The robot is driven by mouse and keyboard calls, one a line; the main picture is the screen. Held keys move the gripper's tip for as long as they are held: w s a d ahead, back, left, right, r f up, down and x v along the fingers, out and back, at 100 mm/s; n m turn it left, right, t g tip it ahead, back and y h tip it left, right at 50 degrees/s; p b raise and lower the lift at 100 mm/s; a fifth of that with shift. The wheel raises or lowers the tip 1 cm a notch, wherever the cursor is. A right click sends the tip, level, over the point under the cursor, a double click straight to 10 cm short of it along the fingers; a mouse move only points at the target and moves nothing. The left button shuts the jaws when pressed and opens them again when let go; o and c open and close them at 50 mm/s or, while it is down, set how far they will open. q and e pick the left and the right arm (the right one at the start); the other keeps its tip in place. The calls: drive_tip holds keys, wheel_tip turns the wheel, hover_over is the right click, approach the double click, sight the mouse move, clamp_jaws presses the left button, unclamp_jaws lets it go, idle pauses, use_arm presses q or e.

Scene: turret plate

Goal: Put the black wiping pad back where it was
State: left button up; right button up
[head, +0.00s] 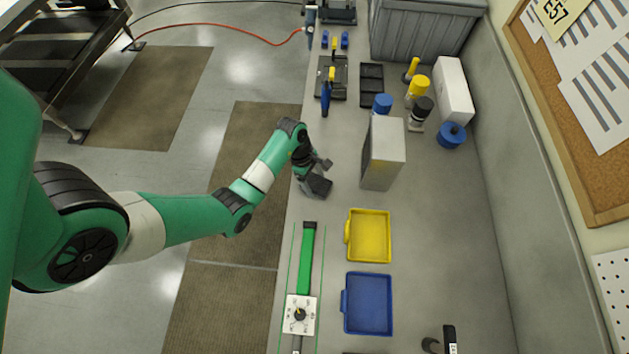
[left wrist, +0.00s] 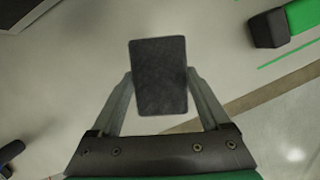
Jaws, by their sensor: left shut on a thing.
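The black wiping pad (left wrist: 158,72) is a dark rectangular block between the fingertips of my left gripper. In the head view the pad (head: 319,186) shows at the end of my left arm, close to the table's left edge. My left gripper (head: 318,174) is shut on it, and the left wrist view shows both fingers (left wrist: 159,90) at the pad's sides. I cannot tell whether the pad touches the table. My right gripper is not in view.
A grey upright box (head: 384,153) stands just right of the gripper. A yellow tray (head: 371,259) and a blue tray (head: 369,332) lie nearer. A green bar (head: 307,258) and a white plate with a dial (head: 300,328) lie along the left edge. Bare table lies right of the trays.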

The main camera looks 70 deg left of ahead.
use_arm(q)
drive_tip(key=o, duration=0.9)
drive_tip(key=shift+f, duration=0.2)
drive_tip(key=shift+o, duration=1.3)
drive_tip(key=shift+r, duration=0.1)
drive_tip(key=shift+r+p, duration=0.3)
drive_tip(key=p+v, duration=0.4)
drive_tip(key=v, duration=0.7)
drive_tip(key=shift+r+p, duration=0.3)
drive_tip(key=shift+r, duration=0.05)
drive_tip(key=shift+s, duration=0.1)
